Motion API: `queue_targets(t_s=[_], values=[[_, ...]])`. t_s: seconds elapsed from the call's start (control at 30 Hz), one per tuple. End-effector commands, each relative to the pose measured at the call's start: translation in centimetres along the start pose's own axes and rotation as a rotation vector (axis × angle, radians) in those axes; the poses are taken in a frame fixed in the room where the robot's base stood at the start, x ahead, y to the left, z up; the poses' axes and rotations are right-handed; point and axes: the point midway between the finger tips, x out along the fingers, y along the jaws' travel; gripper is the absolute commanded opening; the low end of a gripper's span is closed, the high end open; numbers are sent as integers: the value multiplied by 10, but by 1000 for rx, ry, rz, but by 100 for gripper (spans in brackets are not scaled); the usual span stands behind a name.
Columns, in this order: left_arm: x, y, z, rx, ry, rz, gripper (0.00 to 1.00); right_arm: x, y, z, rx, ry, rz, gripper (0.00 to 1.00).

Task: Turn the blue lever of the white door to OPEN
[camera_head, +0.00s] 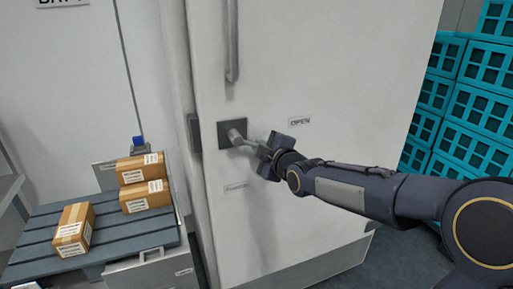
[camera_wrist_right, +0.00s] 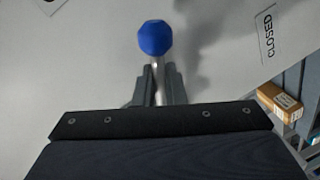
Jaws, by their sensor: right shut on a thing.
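The white door (camera_head: 275,55) fills the middle of the head view. Its lever (camera_head: 237,136) stands out from a dark plate and runs right and slightly down to my right gripper (camera_head: 266,146). In the right wrist view the lever's blue knob (camera_wrist_right: 155,38) shows just beyond the fingertips. The fingers of my right gripper (camera_wrist_right: 158,86) are shut on the grey stem behind it. In the head view the gripper hides the knob. The OPEN label (camera_head: 300,122) is right of the lever. The CLOSED label (camera_wrist_right: 267,35) shows in the wrist view. My left gripper is not in view.
A vertical grey handle (camera_head: 232,40) is above the lever. A slatted blue-grey pallet (camera_head: 130,231) with brown cartons (camera_head: 145,196) stands left of the door. Stacked teal crates (camera_head: 470,115) are at the right. Some grey floor is clear at the lower right.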

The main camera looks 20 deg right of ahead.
Motion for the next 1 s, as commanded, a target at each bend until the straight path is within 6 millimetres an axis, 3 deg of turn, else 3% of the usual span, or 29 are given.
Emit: queue_targets(t_s=[0.03, 0.2, 0.5, 1.0], values=[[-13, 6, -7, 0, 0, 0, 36, -2, 10, -5, -43, -9, -3, 0], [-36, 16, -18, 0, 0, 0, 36, -4, 21, -6, -189, -38, -3, 0], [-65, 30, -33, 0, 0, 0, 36, -6, 31, -9, -381, -75, -1, 0], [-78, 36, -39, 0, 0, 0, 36, -6, 33, -9, -481, -95, 2, 0]])
